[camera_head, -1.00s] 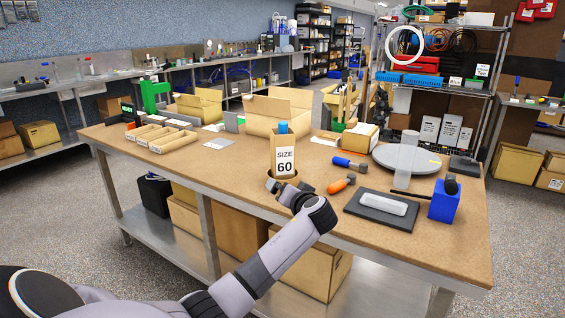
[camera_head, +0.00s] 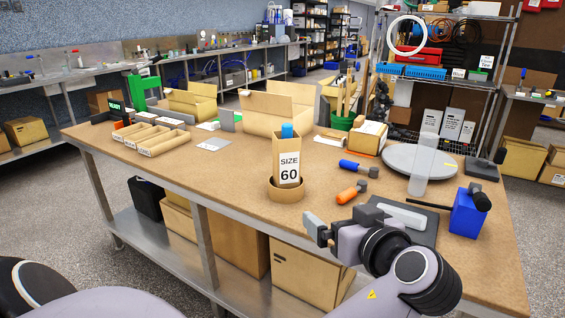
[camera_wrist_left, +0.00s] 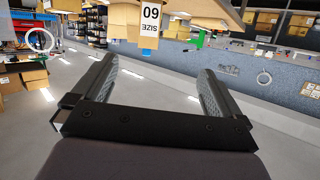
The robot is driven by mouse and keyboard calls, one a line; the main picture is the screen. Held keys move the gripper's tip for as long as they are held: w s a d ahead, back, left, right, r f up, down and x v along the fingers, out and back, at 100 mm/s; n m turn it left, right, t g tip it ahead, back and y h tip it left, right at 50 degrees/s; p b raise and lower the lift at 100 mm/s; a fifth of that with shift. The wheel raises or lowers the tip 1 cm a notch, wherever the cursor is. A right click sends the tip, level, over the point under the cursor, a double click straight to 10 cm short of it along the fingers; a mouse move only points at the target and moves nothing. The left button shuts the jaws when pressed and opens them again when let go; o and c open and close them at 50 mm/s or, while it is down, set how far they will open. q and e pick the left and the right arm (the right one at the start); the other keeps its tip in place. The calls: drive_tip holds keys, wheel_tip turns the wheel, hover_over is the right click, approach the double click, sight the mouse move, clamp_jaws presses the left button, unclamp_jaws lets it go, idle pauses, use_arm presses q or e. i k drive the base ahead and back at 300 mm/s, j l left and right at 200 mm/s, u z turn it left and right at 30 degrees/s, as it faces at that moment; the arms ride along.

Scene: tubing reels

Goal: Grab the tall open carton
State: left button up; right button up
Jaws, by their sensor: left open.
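The tall open carton (camera_head: 287,163) is brown with a white "SIZE 60" label and a blue item (camera_head: 287,131) showing at its open top. It stands upright in a low round brown holder (camera_head: 286,194) near the table's front edge. My left gripper (camera_head: 317,231) is in front of and to the right of the carton, apart from it, with nothing between its fingers. In the left wrist view the open fingers (camera_wrist_left: 158,74) spread wide, and the carton (camera_wrist_left: 147,42) appears upside down beyond them at the top. My right gripper is not in view.
Orange-handled (camera_head: 351,193) and blue-handled (camera_head: 358,168) tools lie right of the carton. A dark pad (camera_head: 428,229) and blue block (camera_head: 467,214) are farther right. A round grey disc (camera_head: 400,161) lies behind. Divided trays (camera_head: 150,138) stand left.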

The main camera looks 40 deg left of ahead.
sight(287, 153)
drive_tip(key=i+j, duration=0.15)
drive_tip(key=j, duration=0.2)
drive_tip(key=i+j, duration=0.15)
drive_tip(key=j, duration=0.2)
drive_tip(key=i+j, duration=0.15)
drive_tip(key=j, duration=0.2)
drive_tip(key=i+j, duration=0.15)
drive_tip(key=j, duration=0.2)
